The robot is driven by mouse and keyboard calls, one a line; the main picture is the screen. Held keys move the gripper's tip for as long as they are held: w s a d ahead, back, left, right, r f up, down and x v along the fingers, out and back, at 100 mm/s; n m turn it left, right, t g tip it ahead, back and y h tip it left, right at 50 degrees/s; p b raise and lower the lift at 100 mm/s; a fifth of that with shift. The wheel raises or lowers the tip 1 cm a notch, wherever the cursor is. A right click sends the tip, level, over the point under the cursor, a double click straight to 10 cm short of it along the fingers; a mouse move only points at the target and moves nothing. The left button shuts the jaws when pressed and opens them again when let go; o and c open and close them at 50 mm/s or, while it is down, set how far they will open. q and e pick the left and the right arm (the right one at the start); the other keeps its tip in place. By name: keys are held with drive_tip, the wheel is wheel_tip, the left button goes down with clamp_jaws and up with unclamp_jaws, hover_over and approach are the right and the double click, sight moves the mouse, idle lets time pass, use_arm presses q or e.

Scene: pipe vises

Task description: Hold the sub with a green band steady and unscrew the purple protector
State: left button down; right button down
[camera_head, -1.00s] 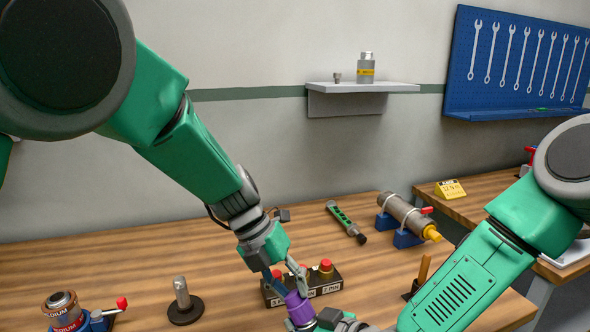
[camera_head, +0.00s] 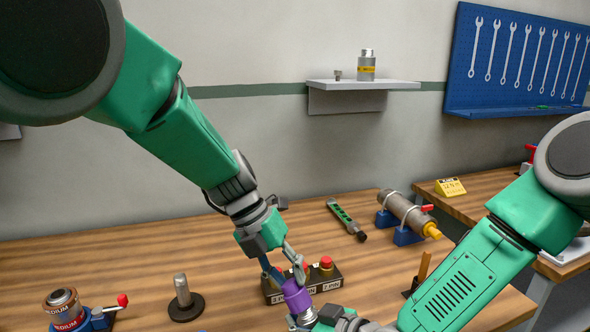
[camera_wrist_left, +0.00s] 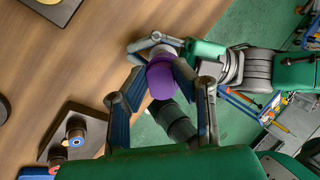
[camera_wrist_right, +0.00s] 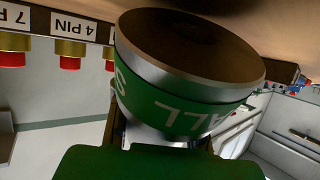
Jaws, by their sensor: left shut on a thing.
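The purple protector (camera_head: 296,297) is between the fingers of my left gripper (camera_head: 285,280), which is shut on it. It also shows in the left wrist view (camera_wrist_left: 161,82), between both fingers of my left gripper (camera_wrist_left: 160,68). The sub with the green band (camera_wrist_right: 180,105) fills the middle of the right wrist view, tilted. My right gripper (camera_head: 318,318) is at the bottom of the head view, just below the protector. Its fingers reach around the sub in the left wrist view and look shut on it. Most of the sub is hidden in the head view.
A black rack (camera_head: 320,286) with red-topped pieces and pin labels stands close behind the grippers. A round-based post (camera_head: 184,300) and a blue vise holding a cylinder (camera_head: 65,310) are at left. A strapped grey cylinder (camera_head: 407,212) and a green-black tool (camera_head: 346,220) lie behind.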

use_arm(q)
drive_tip(key=shift+w+v, duration=0.15)
drive_tip(key=shift+v, duration=0.6)
drive_tip(key=shift+w+v, duration=0.2)
drive_tip(key=shift+v, duration=0.5)
use_arm(e)
drive_tip(key=shift+s, duration=0.1)
use_arm(q)
drive_tip(key=shift+d, duration=0.1)
use_arm(e)
drive_tip(key=c, duration=1.6)
unclamp_jaws()
drive_tip(key=shift+o, duration=0.2)
